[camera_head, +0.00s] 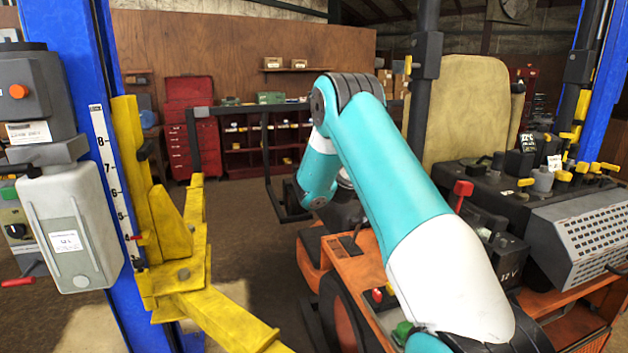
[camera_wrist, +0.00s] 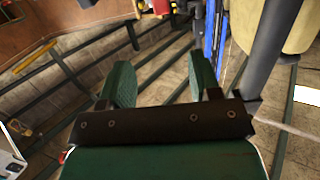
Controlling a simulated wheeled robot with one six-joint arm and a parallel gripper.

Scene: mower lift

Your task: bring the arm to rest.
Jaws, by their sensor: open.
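My gripper (camera_wrist: 164,88) shows in the wrist view with its two green fingers wide apart and nothing between them. Beyond the fingers are floor tiles and dark metal bars. In the head view my teal and white arm rises from the bottom right, bends at the top and comes down in front of the mower. My gripper is not visible there. The orange mower (camera_head: 365,268) stands behind my arm, with a tan seat (camera_head: 466,108) and a black battery marked 12 V (camera_head: 508,260).
A red tool cabinet (camera_head: 191,130) and shelves (camera_head: 262,140) are at the back. Open floor lies between the yellow arm and the mower.

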